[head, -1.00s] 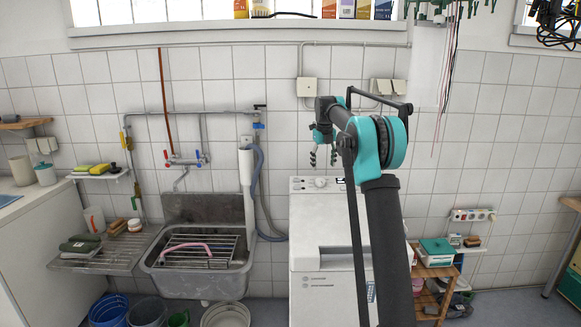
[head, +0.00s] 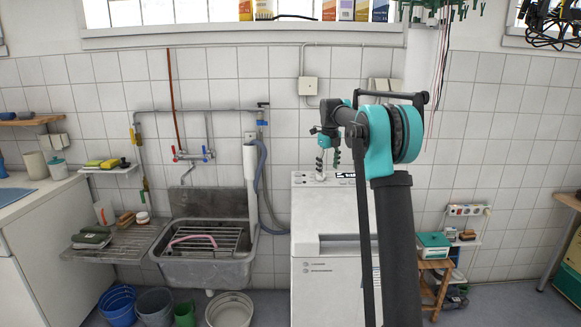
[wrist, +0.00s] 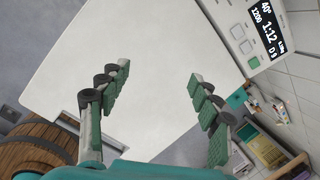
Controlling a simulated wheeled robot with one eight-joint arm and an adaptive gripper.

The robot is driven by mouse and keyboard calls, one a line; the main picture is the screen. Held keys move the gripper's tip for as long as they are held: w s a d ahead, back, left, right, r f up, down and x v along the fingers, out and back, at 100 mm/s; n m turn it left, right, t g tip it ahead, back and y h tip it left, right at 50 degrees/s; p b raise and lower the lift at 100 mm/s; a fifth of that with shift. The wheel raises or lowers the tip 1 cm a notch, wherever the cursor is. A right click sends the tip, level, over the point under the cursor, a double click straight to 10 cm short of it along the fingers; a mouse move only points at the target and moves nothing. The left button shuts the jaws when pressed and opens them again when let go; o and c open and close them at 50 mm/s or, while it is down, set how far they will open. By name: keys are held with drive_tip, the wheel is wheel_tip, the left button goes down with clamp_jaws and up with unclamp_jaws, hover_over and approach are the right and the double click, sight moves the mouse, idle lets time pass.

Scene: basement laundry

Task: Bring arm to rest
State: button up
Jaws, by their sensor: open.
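My gripper (head: 328,156) is in front of the tiled wall, above the white washing machine (head: 331,237), with its fingers pointing down. In the wrist view my gripper (wrist: 160,105) is open, its two green-padded fingers wide apart with nothing between them. The machine's white top (wrist: 150,50) fills the space beyond the fingers, and its control panel with a lit display (wrist: 262,30) is at the upper right. My arm hides part of the machine's right side in the head view.
A metal sink (head: 205,262) with a pink hose stands left of the machine. Buckets (head: 118,305) stand below it. A small wooden shelf (head: 440,268) with a green-and-white box is at the right. A wooden barrel (wrist: 40,148) shows in the wrist view.

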drive_tip(key=s+d+f+n, duration=0.1)
drive_tip(key=s+f+n, duration=0.1)
drive_tip(key=s+n, duration=0.2)
drive_tip(key=s+f+n, duration=0.2)
drive_tip(key=s+n, duration=0.3)
drive_tip(key=s, duration=0.5)
drive_tip(key=s+d+f+n, duration=0.1)
drive_tip(key=s+f+n, duration=0.2)
drive_tip(key=s, duration=0.4)
drive_tip(key=shift+s+d+n+t, duration=0.3)
drive_tip(key=shift+s+n+t, duration=0.1)
drive_tip(key=shift+n, duration=0.5)
drive_tip(key=s+f+n, duration=0.5)
drive_tip(key=s, duration=0.4)
drive_tip(key=s+f+n, duration=0.5)
drive_tip(key=s, duration=0.4)
drive_tip(key=s+d+f+n+t, duration=0.1)
drive_tip(key=s+f+n, duration=0.4)
drive_tip(key=s, duration=0.5)
